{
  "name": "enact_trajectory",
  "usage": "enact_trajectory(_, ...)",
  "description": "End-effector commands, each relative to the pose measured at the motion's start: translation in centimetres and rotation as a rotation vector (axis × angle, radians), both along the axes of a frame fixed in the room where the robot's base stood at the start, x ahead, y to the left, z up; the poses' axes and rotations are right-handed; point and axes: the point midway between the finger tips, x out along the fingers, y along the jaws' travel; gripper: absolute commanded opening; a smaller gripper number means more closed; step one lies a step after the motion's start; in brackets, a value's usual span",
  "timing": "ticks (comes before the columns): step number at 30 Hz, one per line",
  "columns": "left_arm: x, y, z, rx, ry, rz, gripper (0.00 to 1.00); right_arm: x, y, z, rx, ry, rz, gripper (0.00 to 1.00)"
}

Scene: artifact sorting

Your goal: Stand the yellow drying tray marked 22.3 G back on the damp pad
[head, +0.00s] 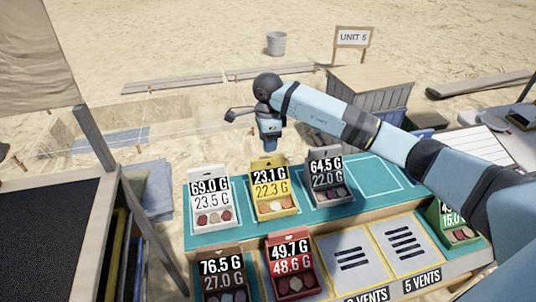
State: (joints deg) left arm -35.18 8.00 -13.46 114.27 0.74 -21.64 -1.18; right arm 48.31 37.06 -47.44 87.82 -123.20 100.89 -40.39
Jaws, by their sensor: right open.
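My right gripper (270,149) points down just above and behind the yellow tray's top edge. It is open, with nothing visible in it; its fingertips are small, and I cannot tell whether they touch the tray. My left gripper is out of view.
A brown tray (222,282), a red tray (292,280) and a green tray (455,232) stand in the front row. Vented panels (352,256) there are bare. The pad's right part is free.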

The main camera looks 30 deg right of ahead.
Motion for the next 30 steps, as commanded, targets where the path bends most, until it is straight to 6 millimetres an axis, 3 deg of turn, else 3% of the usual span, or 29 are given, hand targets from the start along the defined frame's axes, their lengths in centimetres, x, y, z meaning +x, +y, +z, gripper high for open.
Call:
enact_trajectory(4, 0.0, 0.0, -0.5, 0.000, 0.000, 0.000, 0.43, 0.0, -0.1, 2.8, -0.003, -0.002, 0.000, 0.42)
enact_trajectory(10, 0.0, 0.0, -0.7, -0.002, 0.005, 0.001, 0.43, 0.0, 0.0, 4.7, -0.002, 0.001, 0.000, 0.42)
enact_trajectory(26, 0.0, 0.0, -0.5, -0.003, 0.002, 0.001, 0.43, 0.0, 0.0, 5.0, -0.001, 0.001, 0.000, 0.42)
enact_trajectory(30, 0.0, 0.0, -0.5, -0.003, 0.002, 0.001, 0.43, -0.4, 1.6, 4.3, 0.062, -0.008, 0.011, 0.42)
